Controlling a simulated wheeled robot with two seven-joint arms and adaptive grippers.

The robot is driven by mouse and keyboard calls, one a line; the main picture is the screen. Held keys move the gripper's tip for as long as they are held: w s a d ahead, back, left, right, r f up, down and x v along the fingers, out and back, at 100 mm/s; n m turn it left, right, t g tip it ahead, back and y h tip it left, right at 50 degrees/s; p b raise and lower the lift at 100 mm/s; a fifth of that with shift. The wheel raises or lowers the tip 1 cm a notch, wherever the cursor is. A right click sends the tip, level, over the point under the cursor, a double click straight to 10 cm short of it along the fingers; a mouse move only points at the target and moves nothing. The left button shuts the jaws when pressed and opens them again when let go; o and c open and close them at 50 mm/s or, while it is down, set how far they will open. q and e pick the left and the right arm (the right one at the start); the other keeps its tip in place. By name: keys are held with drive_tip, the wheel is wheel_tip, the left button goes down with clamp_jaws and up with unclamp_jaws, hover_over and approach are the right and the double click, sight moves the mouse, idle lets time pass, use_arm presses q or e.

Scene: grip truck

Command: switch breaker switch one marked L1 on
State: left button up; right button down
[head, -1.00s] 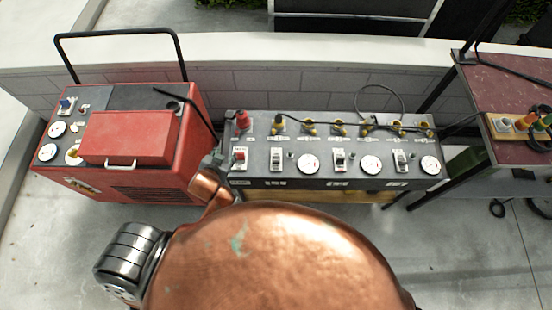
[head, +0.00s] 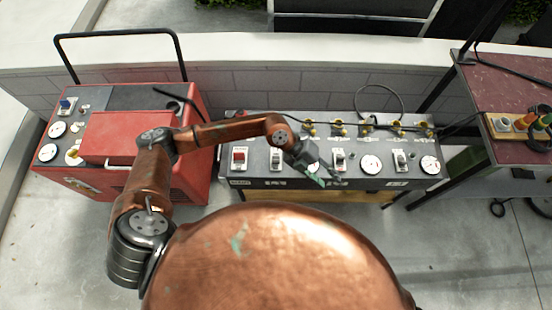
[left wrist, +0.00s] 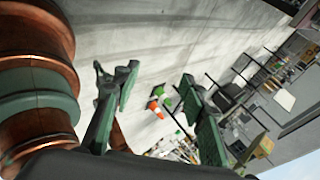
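A dark breaker panel (head: 262,184) stands behind a low part of my body in the head view. Its top carries a red switch (head: 239,157) at the left, then three white-framed switches: a left one (head: 276,159), a middle one (head: 338,160) and a right one (head: 400,160). Round white dials sit between them. The markings are too small to read, so I cannot tell which is L1. My left gripper (head: 322,174) hangs over the panel's front, near the middle switch, and hides a dial. In the left wrist view its green fingers (left wrist: 155,85) are apart with nothing between them.
A red generator (head: 180,180) with a black handle stands left of the panel, under my left arm. Yellow sockets and black cables line the panel's back edge. A dark red table (head: 500,75) with coloured plugs stands at the right. A low wall runs behind.

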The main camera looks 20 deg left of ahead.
use_arm(q)
drive_tip(key=w+a+f+y, duration=0.3)
drive_tip(key=a+f+y, duration=0.1)
drive_tip(key=a, duration=0.4)
drive_tip(key=t+y, duration=0.1)
drive_tip(key=y, duration=0.4)
hover_over(276, 161)
wheel_tip(276, 161, down, 2)
drive_tip(key=shift+w+a+f+n, duration=0.1)
drive_tip(key=shift+n, duration=0.3)
wheel_tip(276, 161, down, 6)
drive_tip(key=shift+r+b, duration=0.1)
drive_tip(key=shift+b, duration=0.3)
drive_tip(key=shift+f, duration=0.8)
drive_tip(key=shift+c, duration=0.3)
clamp_jaws()
